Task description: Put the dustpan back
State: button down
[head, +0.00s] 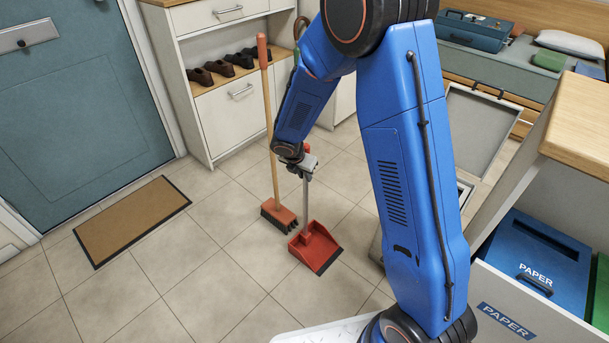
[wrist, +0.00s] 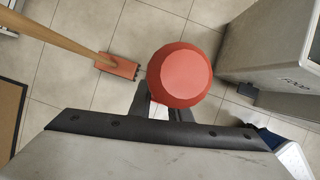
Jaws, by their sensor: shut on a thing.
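A red dustpan (head: 315,248) with a grey upright handle shows in the middle of the head view, at or just above the tiled floor; I cannot tell if it touches. My gripper (head: 304,165) is shut on the dustpan's handle near its top. In the wrist view the round red handle end (wrist: 182,78) sits at the jaws (wrist: 166,108) and hides the pan below. A broom (head: 281,215) with a wooden stick and a red-brown head stands upright just left of the dustpan, by the white cabinet.
A white cabinet (head: 220,110) with several dark shoes stands behind. A brown doormat (head: 132,218) lies before the blue door (head: 75,100). An open drawer with a blue PAPER bin (head: 535,260) is at right. A grey FOOD box (wrist: 275,60) shows in the wrist view. Floor in front is clear.

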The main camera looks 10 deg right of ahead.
jog(key=shift+f, duration=0.1)
jog(key=c, duration=1.7)
grip_release()
jog(key=shift+o, duration=0.2)
